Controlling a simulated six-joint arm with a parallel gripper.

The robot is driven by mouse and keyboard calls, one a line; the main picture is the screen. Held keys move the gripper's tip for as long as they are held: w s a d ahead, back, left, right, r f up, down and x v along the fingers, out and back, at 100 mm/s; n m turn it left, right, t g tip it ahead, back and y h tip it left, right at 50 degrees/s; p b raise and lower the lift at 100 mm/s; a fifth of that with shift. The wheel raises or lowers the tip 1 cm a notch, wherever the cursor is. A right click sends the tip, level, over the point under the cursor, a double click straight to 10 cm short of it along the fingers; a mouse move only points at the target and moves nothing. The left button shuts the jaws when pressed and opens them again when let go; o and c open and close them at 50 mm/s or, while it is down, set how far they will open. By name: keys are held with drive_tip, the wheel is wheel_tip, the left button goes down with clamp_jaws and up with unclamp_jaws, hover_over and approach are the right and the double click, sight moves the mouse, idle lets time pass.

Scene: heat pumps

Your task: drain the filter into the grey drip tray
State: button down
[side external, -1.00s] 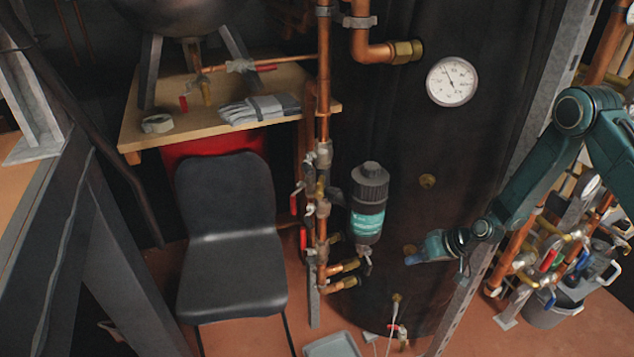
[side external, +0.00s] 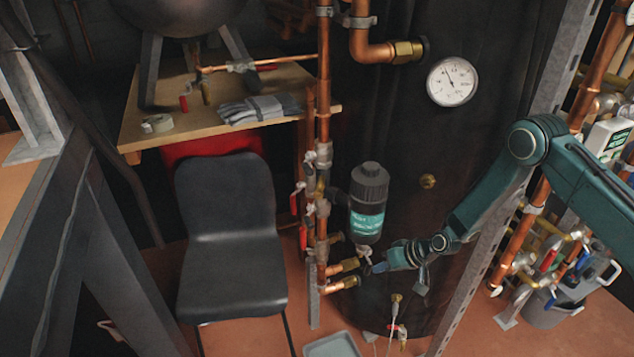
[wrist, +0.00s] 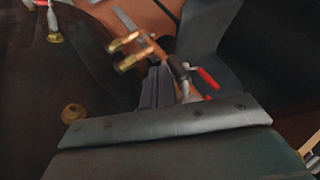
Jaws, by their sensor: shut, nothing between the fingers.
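The filter (side external: 368,205) is a dark canister with a ribbed cap and a teal label, upright beside the copper pipe. A small drain valve (side external: 365,251) hangs at its bottom. The grey drip tray (side external: 332,345) lies on the floor below and to the left, cut off by the picture's lower edge. My gripper (side external: 376,268) is shut and empty, just below and right of the drain valve; I cannot tell whether it touches it. In the wrist view my gripper's fingers (wrist: 155,85) lie together, pointing toward the pipework; I cannot make out the filter there.
The copper pipe (side external: 324,120) with red-handled valves runs left of the filter. Brass pipe ends (side external: 348,265) stick out close to my gripper. A black tank (side external: 450,150) stands behind. A chair (side external: 235,240) is at left, and a steel upright (side external: 490,240) at right.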

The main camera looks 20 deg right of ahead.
drive_tip(key=shift+a+f+m+y, duration=0.25)
drive_tip(key=shift+a+m+y, duration=0.05)
drive_tip(key=shift+y, duration=0.7)
idle(0.6)
drive_tip(key=y, duration=0.2)
drive_tip(key=a+m+y, duration=0.1)
drive_tip(key=shift+a+f+t, duration=0.1)
drive_tip(key=shift+f+t, duration=0.15)
drive_tip(key=shift+t, duration=0.15)
drive_tip(key=shift+a, duration=0.5)
drive_tip(key=shift+a+r+m+y, duration=0.15)
drive_tip(key=shift+a+m+y, duration=0.25)
drive_tip(key=shift+y, duration=0.4)
drive_tip(key=shift+a, duration=0.15)
drive_tip(key=shift+s, duration=0.1)
idle(0.7)
